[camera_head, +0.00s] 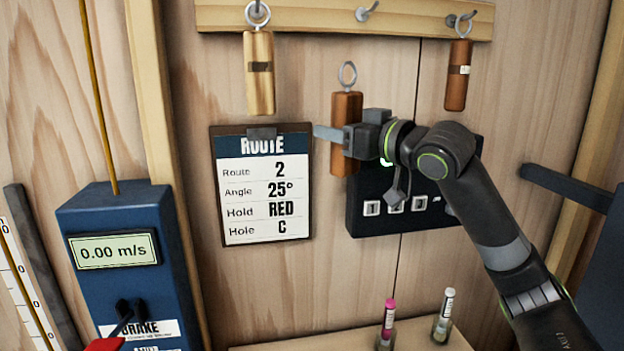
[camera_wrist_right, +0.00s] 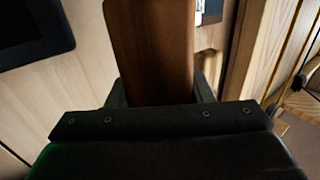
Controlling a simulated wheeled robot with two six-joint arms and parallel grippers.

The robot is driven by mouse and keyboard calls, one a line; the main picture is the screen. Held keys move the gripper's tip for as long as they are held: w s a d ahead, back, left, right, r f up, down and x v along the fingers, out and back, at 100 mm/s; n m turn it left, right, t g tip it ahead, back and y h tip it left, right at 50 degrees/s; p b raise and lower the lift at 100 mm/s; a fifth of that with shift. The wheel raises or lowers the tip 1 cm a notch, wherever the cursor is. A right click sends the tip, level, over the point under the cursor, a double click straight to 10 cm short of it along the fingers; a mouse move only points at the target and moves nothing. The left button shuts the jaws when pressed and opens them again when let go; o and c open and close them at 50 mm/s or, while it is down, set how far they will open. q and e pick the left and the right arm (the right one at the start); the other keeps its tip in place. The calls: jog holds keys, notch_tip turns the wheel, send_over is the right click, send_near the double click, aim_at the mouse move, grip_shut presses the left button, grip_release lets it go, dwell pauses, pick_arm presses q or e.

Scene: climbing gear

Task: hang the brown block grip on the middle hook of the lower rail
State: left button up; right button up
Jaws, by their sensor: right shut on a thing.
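The brown block grip (camera_head: 346,104) hangs upright in the air with a metal ring at its top. My right gripper (camera_head: 345,138) is shut on its middle, reaching in from the right. In the right wrist view the brown block (camera_wrist_right: 150,50) stands between the fingers. The rail (camera_head: 310,20) runs along the top of the head view. Its middle hook (camera_head: 366,11) is bare, above and slightly right of the block's ring, with a clear gap between them. My left gripper is out of view.
A pale block (camera_head: 259,75) hangs on the left hook and a reddish-brown block (camera_head: 458,75) on the right hook. A route clipboard (camera_head: 263,190) and a dark panel (camera_head: 375,200) are on the wall. A blue brake box (camera_head: 125,240) stands left. Two small tubes stand below.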

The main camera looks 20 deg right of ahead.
jog(key=s+d+r+p, duration=0.1)
jog(key=s+d+r, duration=0.15)
jog(key=r, duration=0.35)
jog(key=s+d+r+p, duration=0.1)
jog(key=s+d+r, duration=0.15)
jog(key=r, duration=0.35)
jog(key=shift+m+h, duration=0.3)
jog(key=shift+h, duration=0.1)
jog(key=shift+w+d+f+p, duration=0.4)
jog(key=shift+w+p, duration=0.35)
jog(key=shift+w, duration=1)
jog(key=shift+w+d+f+p, duration=0.2)
jog(key=shift+w+d+p, duration=0.4)
jog(key=shift+w, duration=1.2)
jog(key=shift+w+d+f+p, duration=0.3)
jog(key=shift+w+p, duration=0.55)
jog(key=shift+w, duration=0.9)
jog(key=o, duration=1.1)
